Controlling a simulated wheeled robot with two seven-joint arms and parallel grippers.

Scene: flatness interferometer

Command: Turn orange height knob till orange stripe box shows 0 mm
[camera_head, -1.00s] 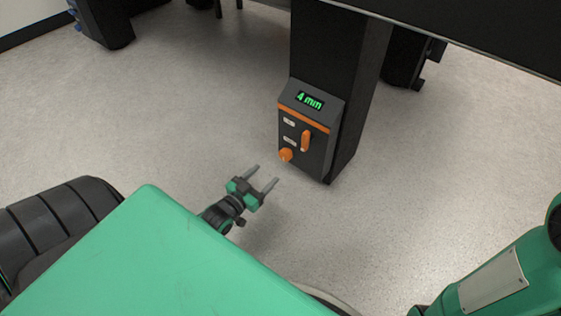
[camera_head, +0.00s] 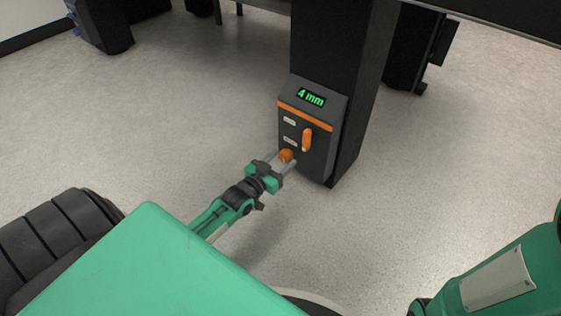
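The grey control box (camera_head: 316,118) with an orange stripe is fixed to the black table leg. Its green display (camera_head: 311,97) reads 4 mm. The round orange knob (camera_head: 286,155) sits low on the left of the box's front. An orange lever-like handle (camera_head: 307,139) stands upright to its right. My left gripper (camera_head: 285,160) is open, with its fingertips at the round knob, one on each side. I cannot tell whether the fingers touch it. My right gripper is not in view; only part of my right arm shows at the lower right.
The black table leg (camera_head: 337,42) rises behind the box to a dark tabletop (camera_head: 500,20) at the upper right. Two small white labels sit on the box's front. The pale floor (camera_head: 150,120) around the leg is clear.

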